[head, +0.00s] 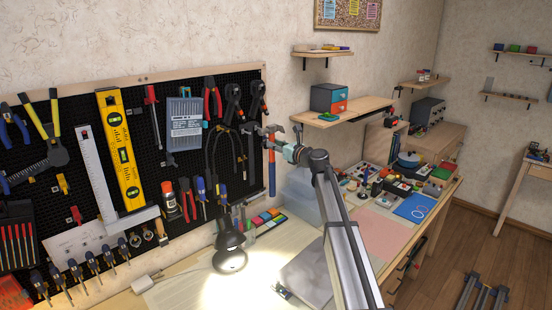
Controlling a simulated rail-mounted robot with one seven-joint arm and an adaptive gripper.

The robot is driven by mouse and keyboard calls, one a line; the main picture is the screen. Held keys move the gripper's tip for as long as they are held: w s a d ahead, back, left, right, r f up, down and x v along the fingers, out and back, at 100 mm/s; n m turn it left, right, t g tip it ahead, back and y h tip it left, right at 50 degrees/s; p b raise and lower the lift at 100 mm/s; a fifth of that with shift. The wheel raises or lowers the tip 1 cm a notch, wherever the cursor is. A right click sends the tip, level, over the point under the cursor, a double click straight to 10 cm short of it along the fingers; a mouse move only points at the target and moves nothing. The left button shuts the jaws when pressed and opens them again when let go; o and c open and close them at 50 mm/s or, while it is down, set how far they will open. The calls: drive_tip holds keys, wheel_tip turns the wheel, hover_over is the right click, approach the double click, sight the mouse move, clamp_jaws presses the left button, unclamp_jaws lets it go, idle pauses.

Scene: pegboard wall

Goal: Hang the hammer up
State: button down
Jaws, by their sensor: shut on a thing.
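The exact contact is too small to make out. In the picture the hammer is at the right edge of the black pegboard (140,100). I cannot tell how far it is from the board or whether it touches it. The hook for the hammer cannot be made out.
Pliers (212,99), a yellow level (122,150) and dark cables (222,150) hang left of the hammer. A lit black lamp (230,250) stands below on the workbench. A wooden shelf (345,112) with a box is right of my gripper.

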drive_tip(key=shift+w+a+r, duration=0.15)
drive_tip(key=shift+w, duration=0.15)
drive_tip(key=shift+f+b+x, duration=0.25)
drive_tip(key=shift+b+x, duration=0.05)
drive_tip(key=shift+x, duration=1.4)
drive_tip(key=shift+f+b+x, duration=0.25)
drive_tip(key=shift+f+x, duration=0.05)
drive_tip(key=shift+x, duration=1.4)
drive_tip(key=shift+f+b+x, duration=0.25)
drive_tip(key=shift+b+x, duration=0.05)
drive_tip(key=shift+x, duration=1.4)
drive_tip(key=c, duration=0.8)
unclamp_jaws()
drive_tip(key=shift+c, duration=0.2)
drive_tip(key=shift+f, duration=0.1)
